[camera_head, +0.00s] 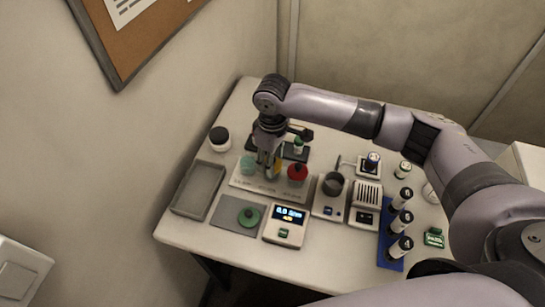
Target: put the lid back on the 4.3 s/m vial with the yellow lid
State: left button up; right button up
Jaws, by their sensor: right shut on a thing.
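My right gripper (268,163) reaches down over a pale labelled holder (243,184) on the table and is shut on a yellow thing, apparently the yellow lid (277,171). The fingers hide most of it, and the vial under it is not clearly visible. I cannot tell whether the lid touches a vial. A pale green-topped item (247,164) stands to the left on the holder, and a red lid (297,172) to the right. The holder's labels are too small to read. My left gripper is not in view.
A meter with a lit display (288,217) stands in front, beside a grey mat (228,222) with a green disc (249,217). A grey tray (184,207) lies left. A blue rack (387,249) of black-capped vials and small devices (330,204) stand right.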

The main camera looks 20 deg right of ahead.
jog(key=o, duration=0.9)
jog(key=o, duration=0.5)
notch_tip(320, 180, up, 5)
jog(key=p, duration=0.6)
jog(key=shift+r+p, duration=1)
jog(key=shift+r, duration=0.05)
